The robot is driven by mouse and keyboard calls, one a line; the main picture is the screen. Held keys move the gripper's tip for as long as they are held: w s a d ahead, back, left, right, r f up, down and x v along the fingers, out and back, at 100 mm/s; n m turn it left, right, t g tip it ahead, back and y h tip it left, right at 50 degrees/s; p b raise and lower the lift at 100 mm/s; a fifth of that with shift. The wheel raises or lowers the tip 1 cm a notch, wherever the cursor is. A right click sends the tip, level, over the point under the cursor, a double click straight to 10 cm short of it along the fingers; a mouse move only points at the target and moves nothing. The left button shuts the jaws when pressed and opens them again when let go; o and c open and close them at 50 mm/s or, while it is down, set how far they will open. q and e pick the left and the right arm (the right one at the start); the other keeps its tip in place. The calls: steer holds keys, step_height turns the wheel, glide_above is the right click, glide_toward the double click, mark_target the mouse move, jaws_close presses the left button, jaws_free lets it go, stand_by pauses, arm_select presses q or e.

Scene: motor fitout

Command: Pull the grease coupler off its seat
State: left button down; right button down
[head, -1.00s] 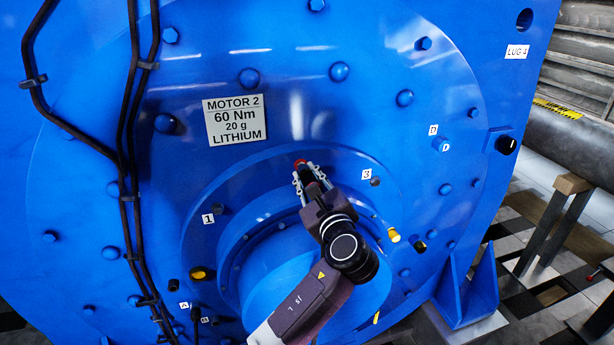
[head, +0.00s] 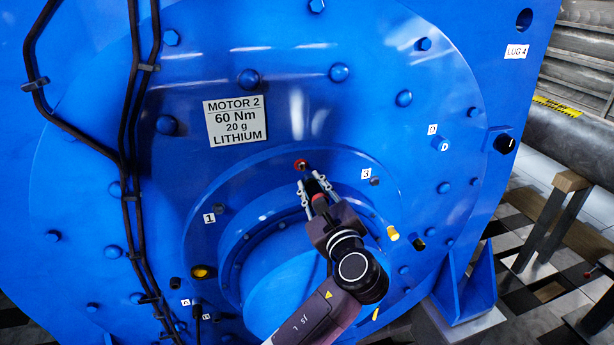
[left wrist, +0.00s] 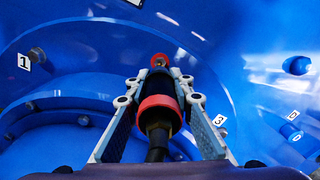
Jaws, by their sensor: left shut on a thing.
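My left gripper (head: 312,190) is shut on the grease coupler (head: 314,187), a dark cylinder with a red band. In the left wrist view the coupler (left wrist: 158,113) sits between the two pale, blue-padded fingers, with a black stem towards me. The red-rimmed seat (head: 301,165) is on the blue motor face, just up and left of the fingertips. In the head view a gap of blue shows between the seat and the coupler. In the left wrist view the seat (left wrist: 160,61) shows just beyond the coupler's far end. My right gripper is not in view.
Labels 1 (head: 209,218) and 3 (head: 366,174) mark fittings either side of the seat. Bolt heads stud the motor face. Black cables (head: 130,180) run down its left. A yellow fitting (head: 393,233) lies to the right.

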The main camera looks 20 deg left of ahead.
arm_select(q)
steer(key=shift+s+d, duration=0.25)
steer(key=shift+s, duration=0.1)
